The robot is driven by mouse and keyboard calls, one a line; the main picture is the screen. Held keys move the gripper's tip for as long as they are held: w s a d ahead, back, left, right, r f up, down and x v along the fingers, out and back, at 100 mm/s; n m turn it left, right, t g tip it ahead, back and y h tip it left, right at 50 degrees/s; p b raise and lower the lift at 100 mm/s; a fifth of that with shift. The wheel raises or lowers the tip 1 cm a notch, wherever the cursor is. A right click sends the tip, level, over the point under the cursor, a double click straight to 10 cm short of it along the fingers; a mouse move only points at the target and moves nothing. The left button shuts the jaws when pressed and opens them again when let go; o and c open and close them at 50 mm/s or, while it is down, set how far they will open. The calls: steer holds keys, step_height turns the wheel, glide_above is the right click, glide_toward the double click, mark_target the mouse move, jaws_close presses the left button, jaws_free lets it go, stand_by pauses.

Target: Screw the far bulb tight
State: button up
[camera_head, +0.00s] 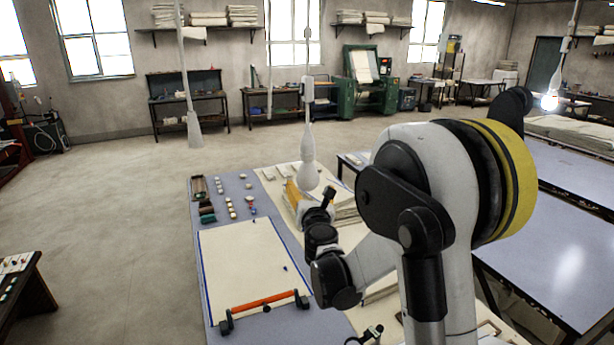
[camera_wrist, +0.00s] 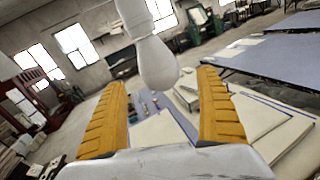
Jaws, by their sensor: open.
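A white unlit bulb (camera_head: 308,177) hangs from a thin cord and holder near the middle of the head view, over the work table. In the wrist view a white bulb (camera_wrist: 157,62) hangs below its white socket (camera_wrist: 136,14), its lower end in line with the gap between my fingertips. My gripper (camera_head: 292,188) has yellow ribbed fingers. They also show in the wrist view (camera_wrist: 162,80), spread wide with clear space on both sides of the bulb. I cannot tell how deep the bulb sits between them. The join of bulb and socket shows no clear gap.
Another hanging lamp (camera_head: 194,128) is at the left, and a lit bulb (camera_head: 549,101) hangs at the far right. Below lies a blue-topped table (camera_head: 210,322) with cloth, an orange-handled tool (camera_head: 264,301) and stacked fabric. A second blue table (camera_head: 560,270) stands at right.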

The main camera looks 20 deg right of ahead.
mark_target(308, 178)
steer(key=x, duration=0.7)
steer(key=shift+f+p, duration=0.1)
steer(key=shift+p, duration=0.2)
steer(key=c, duration=1.1)
